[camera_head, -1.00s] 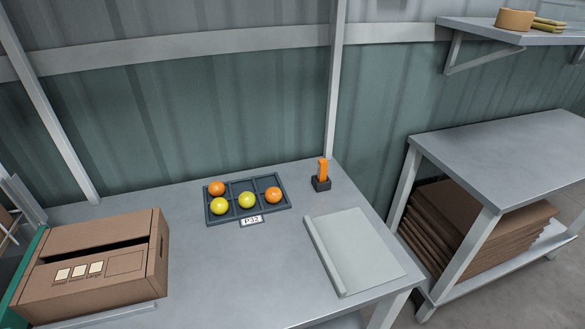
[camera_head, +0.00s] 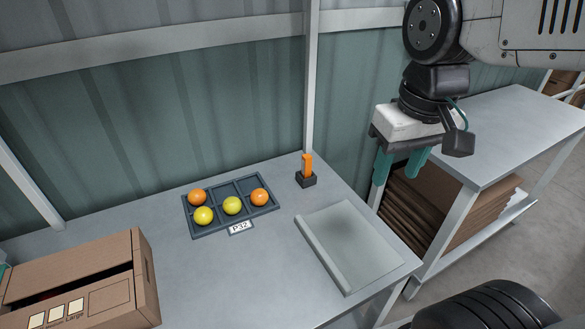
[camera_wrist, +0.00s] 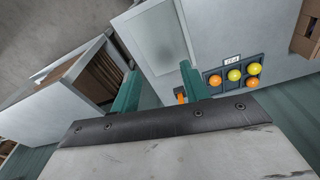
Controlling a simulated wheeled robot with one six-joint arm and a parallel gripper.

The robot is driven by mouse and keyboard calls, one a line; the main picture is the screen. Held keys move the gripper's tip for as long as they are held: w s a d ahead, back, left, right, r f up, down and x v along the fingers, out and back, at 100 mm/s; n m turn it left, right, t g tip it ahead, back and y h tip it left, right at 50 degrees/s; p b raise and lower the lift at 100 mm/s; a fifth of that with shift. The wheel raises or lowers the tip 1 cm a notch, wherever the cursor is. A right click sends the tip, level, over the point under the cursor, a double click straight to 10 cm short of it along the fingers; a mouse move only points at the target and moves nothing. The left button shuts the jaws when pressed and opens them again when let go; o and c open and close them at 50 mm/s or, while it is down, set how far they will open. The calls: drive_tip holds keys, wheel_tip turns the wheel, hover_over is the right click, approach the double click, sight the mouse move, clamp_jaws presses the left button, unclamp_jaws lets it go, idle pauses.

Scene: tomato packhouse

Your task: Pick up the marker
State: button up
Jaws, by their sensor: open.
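An orange marker (camera_head: 307,166) stands upright in a small dark holder (camera_head: 306,180) near the back right of the table (camera_head: 210,262). The marker also shows in the wrist view (camera_wrist: 181,96), just beside one finger and partly hidden. My gripper (camera_head: 398,176) hangs with two green fingers spread apart and nothing between them. It is to the right of the marker and apart from it, near the table's right edge. In the wrist view both fingers (camera_wrist: 160,92) show, with the table and the gap beside it below.
A dark compartment tray (camera_head: 191,231) holds orange and yellow tomatoes, with a P32 label (camera_head: 240,227) in front. A pale sheet or board (camera_head: 362,243) lies at the table's right. A cardboard box (camera_head: 112,295) stands at left. A second bench (camera_head: 500,135) holds flat cardboard (camera_head: 470,205) below.

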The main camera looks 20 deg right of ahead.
drive_tip(key=w+a+f+n, duration=0.1)
drive_tip(key=w+f, duration=0.1)
drive_tip(key=w, duration=1.2)
drive_tip(key=n+g, duration=0.1)
hover_over(307, 156)
wheel_tip(307, 156, down, 13)
drive_tip(key=shift+a+f, duration=0.1)
drive_tip(key=shift+f, duration=0.05)
wheel_tip(307, 156, down, 7)
drive_tip(key=shift+f, duration=0.55)
clamp_jaws()
